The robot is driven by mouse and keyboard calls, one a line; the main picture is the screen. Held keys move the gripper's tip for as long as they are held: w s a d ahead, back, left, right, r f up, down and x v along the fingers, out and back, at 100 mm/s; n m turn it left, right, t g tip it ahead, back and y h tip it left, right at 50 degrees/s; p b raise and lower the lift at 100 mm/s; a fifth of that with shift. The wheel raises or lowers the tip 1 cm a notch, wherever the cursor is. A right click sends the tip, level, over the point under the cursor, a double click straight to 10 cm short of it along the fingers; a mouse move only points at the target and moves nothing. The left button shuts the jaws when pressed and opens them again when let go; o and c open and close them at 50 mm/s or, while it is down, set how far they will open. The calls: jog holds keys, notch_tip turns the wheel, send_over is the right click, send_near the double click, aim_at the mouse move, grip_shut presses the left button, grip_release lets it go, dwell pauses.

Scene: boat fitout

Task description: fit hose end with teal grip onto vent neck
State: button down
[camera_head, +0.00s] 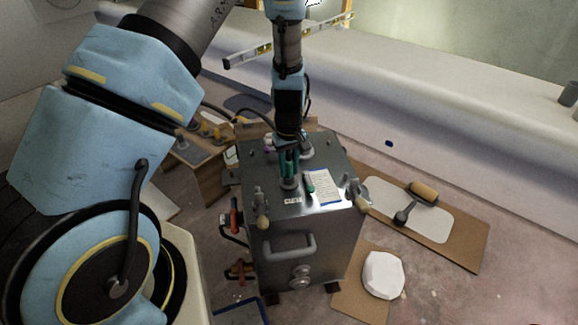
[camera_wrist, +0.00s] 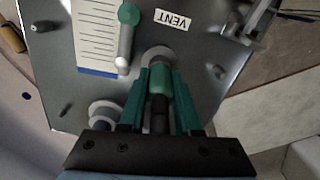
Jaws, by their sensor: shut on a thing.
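My gripper (camera_head: 289,174) points down over the top of a grey metal tank (camera_head: 273,240). In the wrist view its green fingers (camera_wrist: 160,76) are shut on the hose end with teal grip (camera_wrist: 160,83). The hose end is in line with the vent neck (camera_wrist: 157,52), a round grey fitting beside the VENT label (camera_wrist: 172,20). The fingers and grip hide most of the neck. I cannot tell whether the hose end touches it or sits over it. In the head view the neck's grey base (camera_head: 289,184) shows just under the fingertips.
A teal-topped metal handle (camera_wrist: 127,18) lies close beside the neck, near a printed sheet (camera_head: 324,187). Another round fitting (camera_wrist: 106,112) is nearby. A mallet (camera_head: 420,195) lies on a board at right.

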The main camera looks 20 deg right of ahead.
aim_at(289, 153)
jog(key=c, duration=0.5)
grip_release()
jog(key=o, duration=0.5)
jog(key=shift+r, duration=0.1)
jog(key=shift+r+p, duration=3.35)
jog(key=shift+r, duration=0.85)
jog(key=shift+f, duration=0.1)
